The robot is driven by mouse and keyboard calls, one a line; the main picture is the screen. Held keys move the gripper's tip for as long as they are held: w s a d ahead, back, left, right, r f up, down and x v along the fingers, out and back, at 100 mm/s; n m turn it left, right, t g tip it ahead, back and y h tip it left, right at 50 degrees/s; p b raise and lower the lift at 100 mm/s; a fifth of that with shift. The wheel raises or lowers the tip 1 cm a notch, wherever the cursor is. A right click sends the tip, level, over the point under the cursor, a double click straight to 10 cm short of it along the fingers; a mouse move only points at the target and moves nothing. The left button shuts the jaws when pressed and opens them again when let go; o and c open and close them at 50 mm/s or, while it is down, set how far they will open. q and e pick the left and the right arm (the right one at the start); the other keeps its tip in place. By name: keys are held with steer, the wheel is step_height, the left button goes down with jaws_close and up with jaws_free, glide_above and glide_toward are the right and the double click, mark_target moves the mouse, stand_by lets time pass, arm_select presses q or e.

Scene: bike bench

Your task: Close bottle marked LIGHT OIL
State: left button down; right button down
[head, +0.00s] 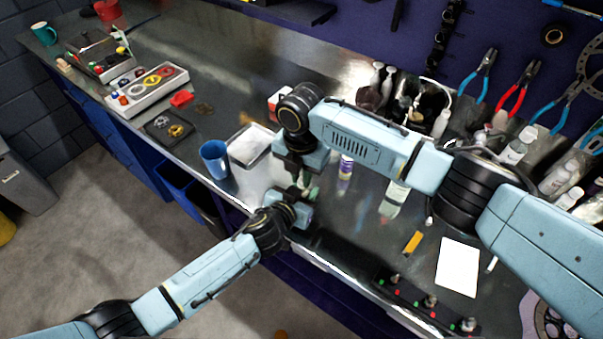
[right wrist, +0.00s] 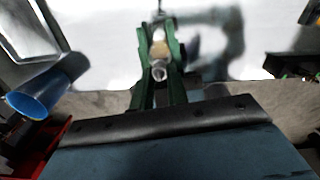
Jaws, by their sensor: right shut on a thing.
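My right gripper (head: 303,180) points down over the bench near its front edge. In the right wrist view its green fingers (right wrist: 158,42) are shut on a small tan-and-clear piece (right wrist: 159,70); I cannot tell whether it is a cap or part of a bottle. My left gripper (head: 296,208) is just in front of and below the right one, close to it; its fingers are hidden. No LIGHT OIL label can be read. A white bottle with a purple label (head: 345,172) and a clear bottle with a pale green label (head: 392,200) stand to the right of the grippers.
A blue mug (head: 214,158) and a grey-white tray (head: 250,144) are left of the grippers. More bottles (head: 516,150) stand at the right back. A white sheet (head: 458,266), an orange piece (head: 412,242) and a black rack with lit buttons (head: 425,302) lie at the right front.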

steer(key=m, duration=0.6)
steer(key=shift+m, duration=0.3)
steer(key=c, duration=1.4)
jaws_free()
steer(key=shift+r, duration=2.3)
steer(key=shift+c, duration=0.3)
